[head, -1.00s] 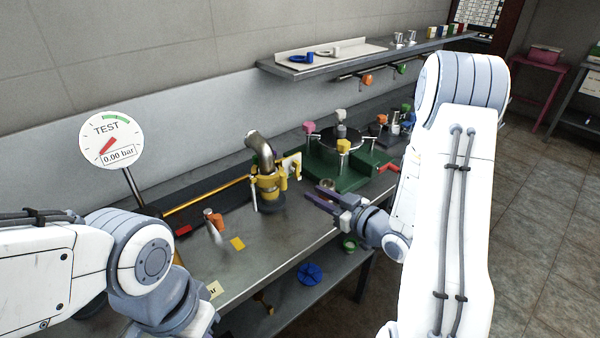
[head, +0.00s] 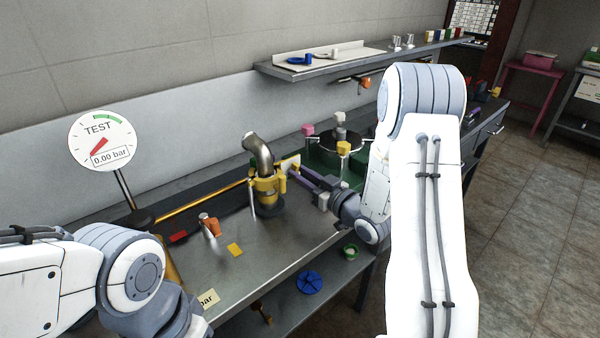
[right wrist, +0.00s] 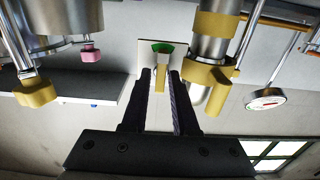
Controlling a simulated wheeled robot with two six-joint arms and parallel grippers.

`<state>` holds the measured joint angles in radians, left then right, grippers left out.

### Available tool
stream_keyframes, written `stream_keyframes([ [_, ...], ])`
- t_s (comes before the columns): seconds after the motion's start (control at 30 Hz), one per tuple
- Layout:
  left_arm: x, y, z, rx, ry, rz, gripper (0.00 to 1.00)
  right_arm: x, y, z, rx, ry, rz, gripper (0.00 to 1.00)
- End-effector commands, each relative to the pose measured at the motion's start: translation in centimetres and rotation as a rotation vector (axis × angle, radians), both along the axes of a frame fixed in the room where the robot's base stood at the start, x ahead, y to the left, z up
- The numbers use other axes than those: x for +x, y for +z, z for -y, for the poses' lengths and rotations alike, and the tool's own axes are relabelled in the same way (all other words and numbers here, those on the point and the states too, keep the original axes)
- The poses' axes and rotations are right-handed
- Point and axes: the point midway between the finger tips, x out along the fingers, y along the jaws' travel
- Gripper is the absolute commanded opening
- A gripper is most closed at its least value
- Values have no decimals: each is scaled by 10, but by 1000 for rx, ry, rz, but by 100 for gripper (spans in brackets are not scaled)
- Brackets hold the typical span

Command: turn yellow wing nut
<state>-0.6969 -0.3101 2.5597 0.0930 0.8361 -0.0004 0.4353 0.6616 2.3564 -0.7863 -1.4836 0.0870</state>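The yellow wing nut (right wrist: 160,80) shows in the right wrist view as a narrow yellow bar in front of a white plate (right wrist: 150,58) with a green mark. It sits beside the yellow clamp (head: 265,186) around the bent metal pipe (head: 258,150). My right gripper (right wrist: 165,84) has its two dark fingers apart, one on each side of the bar. I cannot tell whether they touch it. In the head view the right gripper (head: 303,174) reaches to the clamp's right side, and the nut is mostly hidden there. My left gripper is out of view.
A green-based vessel with yellow (head: 343,147) and pink (head: 308,129) knobs stands behind my right gripper. A round gauge (head: 101,141) reading 0.00 bar stands at left.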

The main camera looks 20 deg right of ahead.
Motion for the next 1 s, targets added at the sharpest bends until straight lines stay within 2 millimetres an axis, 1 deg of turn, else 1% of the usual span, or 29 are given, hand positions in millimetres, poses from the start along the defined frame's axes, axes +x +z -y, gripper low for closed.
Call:
stream_keyframes([
  [0.1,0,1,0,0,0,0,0,5,0,-3,1,2,0,28],
  [0.33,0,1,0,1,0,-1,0,6,0,-3,1,1,-1,28],
  [0.37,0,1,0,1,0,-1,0,6,0,-3,1,1,0,24],
  [0.4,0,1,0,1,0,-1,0,6,0,-3,1,1,0,8],
  [0.43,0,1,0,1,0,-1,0,6,0,-3,1,1,0,0],
  [0.77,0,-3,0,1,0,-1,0,5,-1,-3,-14,1,5,0],
  [0.87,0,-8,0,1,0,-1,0,5,-2,-3,-40,0,15,0],
  [1.0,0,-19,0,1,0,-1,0,5,-4,-3,-107,0,41,0],
])
